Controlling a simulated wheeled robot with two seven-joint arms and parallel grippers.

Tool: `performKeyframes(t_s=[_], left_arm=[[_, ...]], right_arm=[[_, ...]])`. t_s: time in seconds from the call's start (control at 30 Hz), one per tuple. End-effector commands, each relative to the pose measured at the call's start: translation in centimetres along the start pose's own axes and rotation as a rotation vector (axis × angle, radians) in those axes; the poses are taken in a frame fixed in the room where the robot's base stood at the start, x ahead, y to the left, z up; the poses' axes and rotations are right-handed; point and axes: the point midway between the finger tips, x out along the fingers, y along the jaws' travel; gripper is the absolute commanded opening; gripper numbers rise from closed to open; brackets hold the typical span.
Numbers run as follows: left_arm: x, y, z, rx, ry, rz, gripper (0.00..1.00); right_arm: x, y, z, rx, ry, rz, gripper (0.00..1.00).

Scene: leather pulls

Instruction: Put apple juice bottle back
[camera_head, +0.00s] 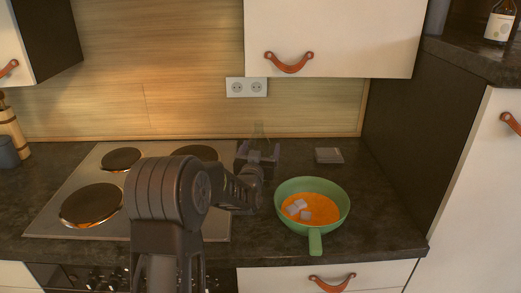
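A brown bottle with a white label (499,24) stands on the raised shelf at the top right. I cannot read which bottle is apple juice. My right gripper is not in view.
A green pan (338,213) with orange contents and pale cubes sits right of my arm, its handle toward the front. A small grey block (329,155) lies behind it. A hob (70,226) is at left. A wall cabinet (350,35) hangs above; a tall dark side panel (395,140) bounds the right.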

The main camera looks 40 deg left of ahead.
Motion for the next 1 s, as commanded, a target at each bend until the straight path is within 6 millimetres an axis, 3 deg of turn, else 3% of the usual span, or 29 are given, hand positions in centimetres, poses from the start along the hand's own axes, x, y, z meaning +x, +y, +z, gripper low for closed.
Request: performKeyframes(t_s=[0.37,1.0], left_arm=[[-0.2,0.0,-0.3,-0.001,0.0,0.0,0.82],[-11.3,0.0,-0.2,-0.002,0.0,0.0,0.82]], right_arm=[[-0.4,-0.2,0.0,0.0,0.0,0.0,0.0],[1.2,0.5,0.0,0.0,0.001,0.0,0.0]])
